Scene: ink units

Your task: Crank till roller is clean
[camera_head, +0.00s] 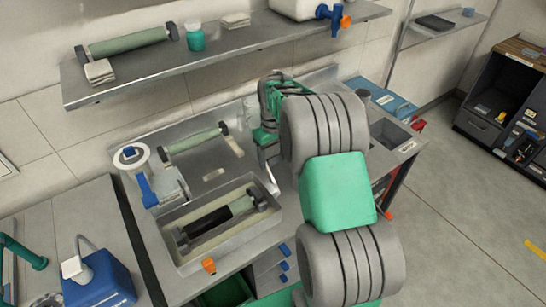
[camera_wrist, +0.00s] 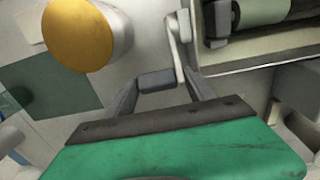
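A roller (camera_head: 215,219) lies in the steel tray (camera_head: 181,259); part of its face is black and part is pale. A thin metal crank (camera_head: 272,182) stands at the tray's right end. In the wrist view the crank arm (camera_wrist: 176,38) comes down to my gripper (camera_wrist: 180,82), between or just beside its dark fingertips. The gap there is small, and I cannot tell whether they grip it. The tray's corner and a roller end (camera_wrist: 262,12) show at the upper right. In the head view my gripper is mostly hidden behind my green wrist.
A second, pale green roller (camera_head: 195,140) lies behind the tray. A white round container (camera_head: 130,157) and a blue-handled item (camera_head: 148,190) are at its left. The shelf (camera_head: 150,83) above holds another roller (camera_head: 128,42), a green jar (camera_head: 196,38) and cloths.

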